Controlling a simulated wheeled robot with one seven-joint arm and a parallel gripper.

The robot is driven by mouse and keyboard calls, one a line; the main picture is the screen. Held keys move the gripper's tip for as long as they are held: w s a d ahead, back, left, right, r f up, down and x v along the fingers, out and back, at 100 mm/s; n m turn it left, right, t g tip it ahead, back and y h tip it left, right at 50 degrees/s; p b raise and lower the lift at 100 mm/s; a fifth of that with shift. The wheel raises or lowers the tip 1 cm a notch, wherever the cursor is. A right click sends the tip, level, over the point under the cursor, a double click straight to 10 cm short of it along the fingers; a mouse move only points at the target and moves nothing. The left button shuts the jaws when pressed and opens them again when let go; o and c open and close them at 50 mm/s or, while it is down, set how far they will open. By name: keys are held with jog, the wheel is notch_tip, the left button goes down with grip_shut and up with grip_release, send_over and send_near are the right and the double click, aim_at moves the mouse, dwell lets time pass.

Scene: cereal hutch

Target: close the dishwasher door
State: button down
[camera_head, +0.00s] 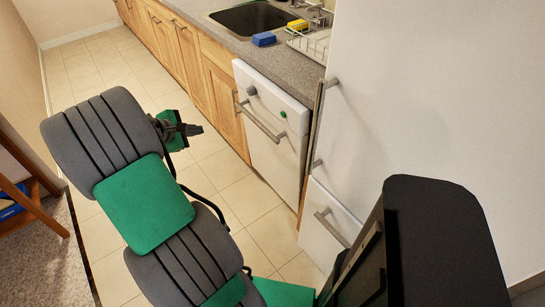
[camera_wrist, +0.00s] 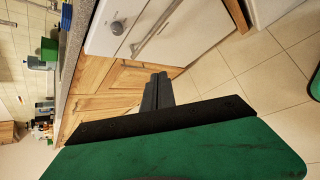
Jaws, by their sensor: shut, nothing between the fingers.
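The white dishwasher (camera_head: 270,125) stands under the counter, with a control panel, a dark knob and a bar handle (camera_head: 258,122). My gripper (camera_head: 200,130) is left of the dishwasher, over the tiled floor and apart from the door. In the wrist view its fingers (camera_wrist: 155,78) are together, with nothing between them.
A tall white fridge (camera_head: 430,100) stands right of the dishwasher. The tiled floor (camera_head: 235,175) before the dishwasher is clear.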

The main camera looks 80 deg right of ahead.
jog(key=s+d+f+n+g+b, duration=0.25)
jog(key=s+d+f, duration=0.35)
jog(key=s+f, duration=0.3)
jog(key=n+g+h+b, duration=0.1)
jog(key=n+g+b, duration=0.15)
jog(key=g, duration=0.25)
send_near(289, 134)
jog(key=shift+t, duration=0.25)
jog(key=x, duration=0.5)
jog(key=shift+s+b, duration=0.25)
jog(key=shift+b, duration=0.1)
jog(key=shift+s+d+f, duration=0.1)
jog(key=shift+s+d, duration=0.25)
jog(key=shift+d, duration=0.15)
